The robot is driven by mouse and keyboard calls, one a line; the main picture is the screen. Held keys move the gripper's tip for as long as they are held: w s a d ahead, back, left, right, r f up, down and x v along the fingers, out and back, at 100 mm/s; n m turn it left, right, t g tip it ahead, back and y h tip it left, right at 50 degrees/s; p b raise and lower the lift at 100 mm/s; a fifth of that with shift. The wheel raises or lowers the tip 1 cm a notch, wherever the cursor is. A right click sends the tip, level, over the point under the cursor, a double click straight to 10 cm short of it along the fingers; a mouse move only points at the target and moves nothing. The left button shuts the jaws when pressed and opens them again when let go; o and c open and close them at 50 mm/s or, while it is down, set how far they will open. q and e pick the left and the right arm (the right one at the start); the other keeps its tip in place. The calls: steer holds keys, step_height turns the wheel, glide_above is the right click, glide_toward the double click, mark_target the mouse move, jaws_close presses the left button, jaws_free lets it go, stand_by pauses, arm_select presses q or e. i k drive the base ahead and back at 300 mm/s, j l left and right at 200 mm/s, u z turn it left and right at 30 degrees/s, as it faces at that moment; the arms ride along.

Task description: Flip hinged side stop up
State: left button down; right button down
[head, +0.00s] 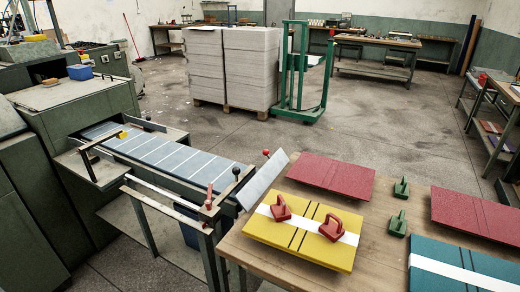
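The greyboard feeder's grey bed (170,158), with pale cross lines, runs from the green machine (70,130) down toward the centre. A pale flat flap (262,182) stands tilted at its near right end. A black knob (236,172) and a red knob (266,153) stand on posts close to the flap, and another red knob (209,196) is on the near rail. I cannot tell for certain which part is the hinged side stop. A dark bar (98,143) with a yellow piece crosses the far end of the bed. Neither gripper is in view.
A wooden table (270,255) at the front right holds a yellow board (300,248) with red handled blocks, red boards (332,172), green blocks and a teal board (462,280). Greyboard stacks (235,65) and a green trolley (300,75) stand behind. The floor between is clear.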

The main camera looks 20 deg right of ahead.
mark_target(248, 196)
steer(key=i+j+z, duration=0.1)
steer(key=z, duration=0.25)
steer(key=j+z, duration=0.2)
steer(key=z, duration=0.15)
steer(key=i+j+z, duration=0.1)
steer(key=j, duration=0.2)
steer(key=i+j+z, duration=0.15)
steer(key=j, duration=0.15)
steer(key=j+z, duration=0.1)
steer(key=j, duration=0.2)
steer(key=i+j, duration=0.1)
steer(key=j, duration=0.55)
steer(key=i+j+z, duration=0.1)
steer(key=j, duration=0.55)
steer(key=i+j, duration=0.1)
steer(key=j, duration=0.55)
